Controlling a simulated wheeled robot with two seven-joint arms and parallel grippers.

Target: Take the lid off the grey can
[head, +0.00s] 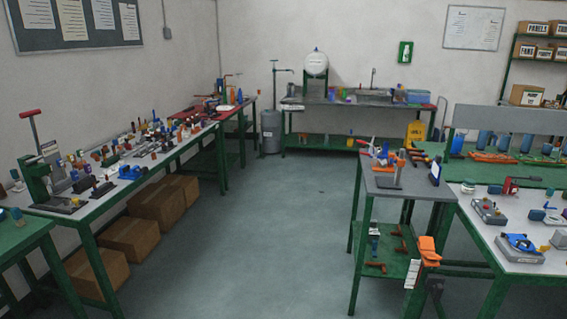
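A grey can (271,132) stands upright on the floor at the far side of the room, just left of the back bench. It is small and distant, and its lid cannot be made out clearly from its top. Neither of my grippers is in view.
Open floor (250,230) runs up the middle to the back. A long cluttered bench (165,152) with cardboard boxes (130,237) under it lines the left. A sink bench (340,105) stands at the back beside a yellow sign (415,133). A small table (410,185) stands right.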

